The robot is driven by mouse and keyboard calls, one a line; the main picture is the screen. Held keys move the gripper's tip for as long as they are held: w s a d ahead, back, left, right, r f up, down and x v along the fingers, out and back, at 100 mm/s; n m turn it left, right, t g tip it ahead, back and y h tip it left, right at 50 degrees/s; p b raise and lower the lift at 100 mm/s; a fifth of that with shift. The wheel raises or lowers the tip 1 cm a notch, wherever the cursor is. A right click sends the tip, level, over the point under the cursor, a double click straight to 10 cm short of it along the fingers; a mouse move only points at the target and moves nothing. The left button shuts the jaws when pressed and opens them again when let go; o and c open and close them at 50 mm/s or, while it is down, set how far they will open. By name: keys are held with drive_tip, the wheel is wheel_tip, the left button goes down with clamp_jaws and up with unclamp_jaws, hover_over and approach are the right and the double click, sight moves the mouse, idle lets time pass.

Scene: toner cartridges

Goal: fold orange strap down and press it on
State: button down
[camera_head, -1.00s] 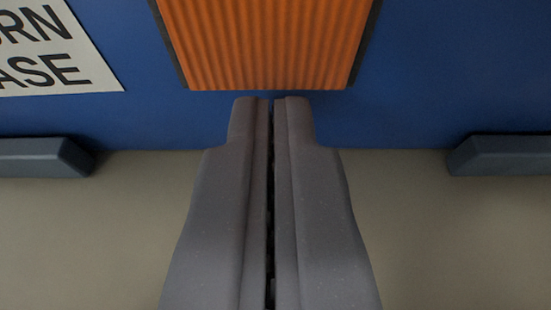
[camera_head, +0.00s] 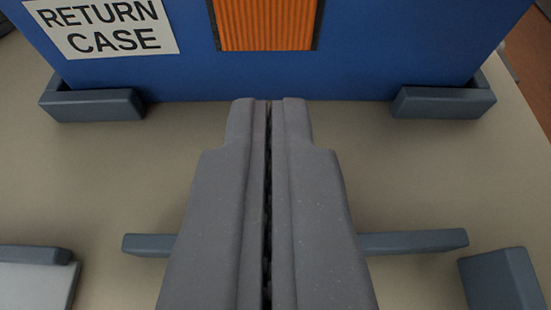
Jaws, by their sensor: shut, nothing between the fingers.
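The orange ribbed strap (camera_head: 267,22) hangs down the front of the blue case (camera_head: 370,60), with a dark edge along its sides. Its lower end lies against or close to the blue face; I cannot tell whether it touches. Its upper part is out of view. My gripper (camera_head: 269,101) is shut and empty. Its tips are in front of the case, below the strap's lower end in the picture and apart from it.
A white label (camera_head: 103,28) reading RETURN CASE is on the case. Grey corner blocks (camera_head: 93,105) and (camera_head: 440,103) hold the case's lower corners. A grey bar (camera_head: 415,241) lies behind my gripper, with a grey block (camera_head: 500,280) at right. The beige table (camera_head: 400,180) is clear between.

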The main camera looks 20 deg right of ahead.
drive_tip(key=v, duration=0.7)
drive_tip(key=w+a+r+n+t+y, duration=0.1)
drive_tip(key=a+r, duration=0.2)
drive_tip(key=r, duration=0.7)
drive_tip(key=a+r+y, duration=0.1)
drive_tip(key=a+r, duration=0.3)
drive_tip(key=r, duration=0.6)
drive_tip(key=w+a+r+n+t, duration=0.1)
drive_tip(key=a+r, duration=0.2)
drive_tip(key=r, duration=0.6)
drive_tip(key=s+a+r+y, duration=0.1)
drive_tip(key=s+a+r, duration=0.2)
drive_tip(key=s+r, duration=0.3)
drive_tip(key=s+a+r+n+y, duration=0.1)
drive_tip(key=s+r, duration=0.6)
drive_tip(key=r, duration=0.7)
drive_tip(key=shift+s+a+r+n, duration=0.3)
drive_tip(key=shift+a+r, duration=0.05)
drive_tip(key=shift+a, duration=0.55)
